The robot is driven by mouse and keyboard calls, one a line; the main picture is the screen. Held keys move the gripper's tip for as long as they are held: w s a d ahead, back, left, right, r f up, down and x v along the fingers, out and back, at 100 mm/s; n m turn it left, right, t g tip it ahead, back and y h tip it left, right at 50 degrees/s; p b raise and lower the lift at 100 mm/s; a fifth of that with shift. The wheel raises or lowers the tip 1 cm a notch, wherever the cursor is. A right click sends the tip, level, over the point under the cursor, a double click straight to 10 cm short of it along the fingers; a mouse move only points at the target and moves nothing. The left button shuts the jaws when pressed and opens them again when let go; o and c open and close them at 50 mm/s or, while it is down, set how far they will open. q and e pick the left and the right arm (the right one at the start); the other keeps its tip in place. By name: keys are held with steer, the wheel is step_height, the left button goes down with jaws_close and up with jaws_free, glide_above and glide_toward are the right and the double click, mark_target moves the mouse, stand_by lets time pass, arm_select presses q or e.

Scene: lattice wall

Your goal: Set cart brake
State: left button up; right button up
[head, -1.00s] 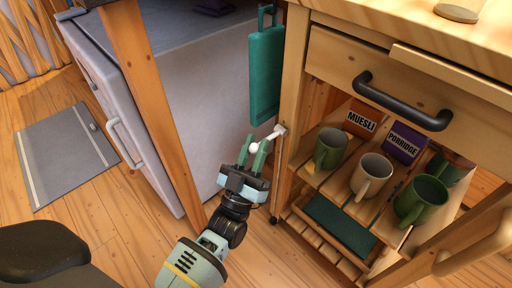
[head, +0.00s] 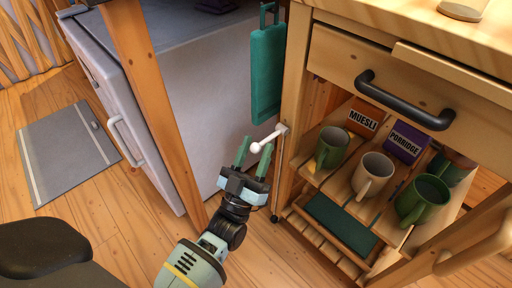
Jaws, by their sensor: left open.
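The wooden cart (head: 299,95) stands at the right, with a drawer and lower shelves. Its brake lever (head: 268,139) is white with a round knob and juts left from the cart's left front post; a thin rod (head: 277,180) runs down from it to the cart's foot. My left gripper (head: 254,157) is open, its two green fingers pointing up just below and left of the lever. The knob is near the fingertips; I cannot tell whether they touch. My right gripper is not in view.
A green board (head: 267,75) hangs on the cart's side. Mugs (head: 371,174) and boxes stand on the shelf. A dark drawer handle (head: 405,103) juts forward. A white fridge (head: 115,100) and a wooden post (head: 150,90) are at left.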

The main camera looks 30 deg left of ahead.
arm_select(q)
steer(key=v, duration=0.7)
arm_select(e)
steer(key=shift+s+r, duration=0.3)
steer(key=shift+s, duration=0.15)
arm_select(q)
steer(key=shift+p, duration=0.3)
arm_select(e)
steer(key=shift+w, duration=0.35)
